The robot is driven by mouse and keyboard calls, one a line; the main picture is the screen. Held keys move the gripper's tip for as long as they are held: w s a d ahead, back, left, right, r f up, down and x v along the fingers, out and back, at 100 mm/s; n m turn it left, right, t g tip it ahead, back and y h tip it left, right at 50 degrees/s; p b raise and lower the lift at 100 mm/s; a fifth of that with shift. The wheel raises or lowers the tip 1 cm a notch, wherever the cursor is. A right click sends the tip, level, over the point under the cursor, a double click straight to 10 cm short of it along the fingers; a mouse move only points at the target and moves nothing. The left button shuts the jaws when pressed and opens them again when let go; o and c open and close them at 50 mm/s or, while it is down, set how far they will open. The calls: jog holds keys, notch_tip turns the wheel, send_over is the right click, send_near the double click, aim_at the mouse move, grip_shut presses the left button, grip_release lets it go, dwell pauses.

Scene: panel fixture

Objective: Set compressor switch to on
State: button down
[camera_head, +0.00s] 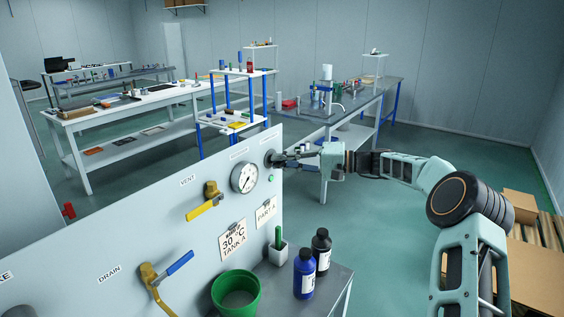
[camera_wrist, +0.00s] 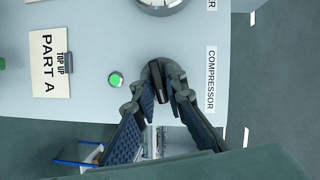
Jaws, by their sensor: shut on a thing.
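The compressor switch (camera_wrist: 158,82) is a dark rotary knob on the grey panel (camera_wrist: 100,22), beside the white COMPRESSOR label (camera_wrist: 211,80) in the wrist view. Its bar handle runs nearly up and down in that picture, slightly tilted. My gripper (camera_wrist: 160,90) is shut on the switch, with one finger on each side of the handle. In the head view, my gripper (camera_head: 279,158) reaches the panel's right end from the right, and its fingers largely hide the switch. A green round light (camera_wrist: 116,79) sits on the panel near the switch.
A pressure gauge (camera_head: 244,177) and the yellow VENT valve handle (camera_head: 204,208) are on the panel to the left. A green bucket (camera_head: 236,293) and blue bottle (camera_head: 304,273) stand below. A hanging PART A card (camera_wrist: 48,63) is close by.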

jog(key=shift+m+y, duration=0.5)
jog(key=shift+m, duration=0.6)
jog(key=c, duration=2)
grip_release()
jog(key=shift+c, duration=0.2)
jog(key=v, duration=1.2)
jog(key=shift+w+f, duration=0.1)
